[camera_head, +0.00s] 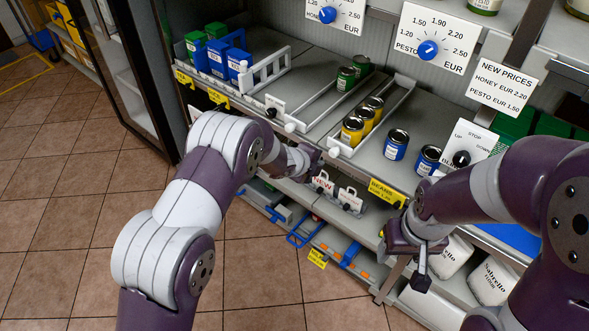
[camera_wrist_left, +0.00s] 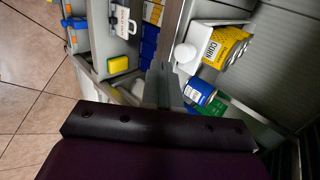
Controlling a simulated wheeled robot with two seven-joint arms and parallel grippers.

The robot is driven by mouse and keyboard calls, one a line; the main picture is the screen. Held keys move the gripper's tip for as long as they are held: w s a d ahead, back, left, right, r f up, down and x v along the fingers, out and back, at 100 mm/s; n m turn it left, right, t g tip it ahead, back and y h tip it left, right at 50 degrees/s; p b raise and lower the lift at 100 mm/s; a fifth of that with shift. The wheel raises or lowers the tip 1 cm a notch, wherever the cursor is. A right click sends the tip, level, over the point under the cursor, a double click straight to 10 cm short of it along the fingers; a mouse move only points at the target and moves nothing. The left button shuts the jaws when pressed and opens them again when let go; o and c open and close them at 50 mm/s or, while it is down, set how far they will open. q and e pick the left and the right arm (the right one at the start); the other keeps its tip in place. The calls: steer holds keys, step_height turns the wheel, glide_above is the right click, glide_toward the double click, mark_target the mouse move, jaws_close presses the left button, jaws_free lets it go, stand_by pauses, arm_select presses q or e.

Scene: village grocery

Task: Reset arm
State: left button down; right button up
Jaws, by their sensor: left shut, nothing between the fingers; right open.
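My left arm reaches in from the left, and its gripper (camera_head: 306,160) is at the front edge of the grey shelf, partly hidden by my own wrist. In the left wrist view the left fingers (camera_wrist_left: 163,88) are together with nothing between them. My right gripper (camera_head: 420,262) is open and empty, in front of the shelf's lower right part, pointing down. No cans or boxes are in either gripper.
The shelf holds blue and green boxes (camera_head: 216,57), yellow cans (camera_head: 352,131), blue cans (camera_head: 396,145) and green cans (camera_head: 346,78), with white dividers (camera_head: 372,118). White flour bags (camera_head: 492,281) stand low at right. The tiled floor (camera_head: 70,200) at left is clear.

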arm_select(q)
steer(key=v, duration=0.8)
steer(key=s+a+n+g+y+p, duration=0.1)
steer(key=s+a+n+g+y, duration=0.35)
steer(key=s+a+n, duration=0.8)
steer(key=s+a+r+n+g+y+p, duration=0.1)
steer(key=s+a+r+n+g+p, duration=0.1)
steer(key=s+r+n, duration=0.8)
steer(key=s+a+n+p, duration=0.1)
steer(key=s+a+n, duration=0.1)
steer(key=s, duration=0.1)
steer(key=shift+s+a+p, duration=0.15)
steer(key=shift+s+p, duration=0.15)
steer(key=shift+p, duration=0.05)
arm_select(e)
steer(key=r, duration=0.4)
steer(key=shift+w+d+r, duration=0.2)
steer(key=shift+w+d, duration=0.05)
steer(key=shift+w, duration=0.1)
arm_select(q)
steer(key=shift+n, duration=0.25)
steer(key=shift+r, duration=0.1)
